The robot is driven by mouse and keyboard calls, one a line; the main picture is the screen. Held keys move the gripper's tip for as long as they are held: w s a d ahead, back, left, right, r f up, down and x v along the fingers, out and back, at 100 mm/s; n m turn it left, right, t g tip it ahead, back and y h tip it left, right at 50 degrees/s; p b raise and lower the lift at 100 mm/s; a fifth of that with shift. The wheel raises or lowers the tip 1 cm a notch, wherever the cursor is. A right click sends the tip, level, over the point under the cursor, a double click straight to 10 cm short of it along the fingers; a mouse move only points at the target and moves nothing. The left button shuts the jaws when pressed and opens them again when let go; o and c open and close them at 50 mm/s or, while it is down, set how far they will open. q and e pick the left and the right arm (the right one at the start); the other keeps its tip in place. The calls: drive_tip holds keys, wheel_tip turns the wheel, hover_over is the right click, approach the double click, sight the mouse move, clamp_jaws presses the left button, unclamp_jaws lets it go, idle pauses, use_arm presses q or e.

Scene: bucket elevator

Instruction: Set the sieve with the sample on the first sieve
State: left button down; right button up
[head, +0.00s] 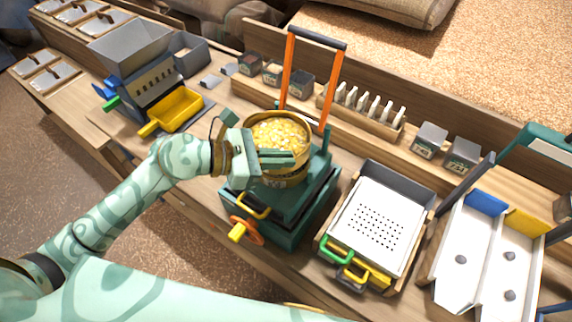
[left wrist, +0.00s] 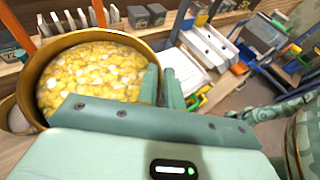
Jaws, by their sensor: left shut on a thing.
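My left gripper (head: 288,158) is shut on the sieve's near side wall. In the left wrist view the sieve (left wrist: 150,62) looks upright, with the gripper's fingers (left wrist: 165,85) at its right wall. A brass band with a label shows just under the fingers in the head view. I cannot tell whether it is a separate first sieve, or whether the two touch. My right gripper is not in view.
A white perforated tray (head: 378,222) stands right of the shaker, then a two-lane white tray (head: 462,250). A grey hopper with a yellow scoop tray (head: 178,108) stands at left. Small bins and a rack of white pieces (head: 368,104) line the back. The shaker's orange posts rise beside the sieve.

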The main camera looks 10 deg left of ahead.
sight(277, 141)
use_arm(q)
drive_tip(key=w+f, duration=0.2)
drive_tip(key=shift+w+f, duration=0.25)
drive_tip(key=shift+f, duration=0.15)
drive_tip(key=shift+w+f+b, duration=0.2)
drive_tip(key=shift+f+b, duration=0.2)
drive_tip(key=shift+f, duration=1.35)
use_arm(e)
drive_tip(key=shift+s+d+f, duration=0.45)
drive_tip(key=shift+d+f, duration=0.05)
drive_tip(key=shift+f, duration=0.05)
use_arm(q)
drive_tip(key=shift+f, duration=0.2)
drive_tip(key=c, duration=1.5)
unclamp_jaws()
drive_tip(key=shift+c, duration=0.2)
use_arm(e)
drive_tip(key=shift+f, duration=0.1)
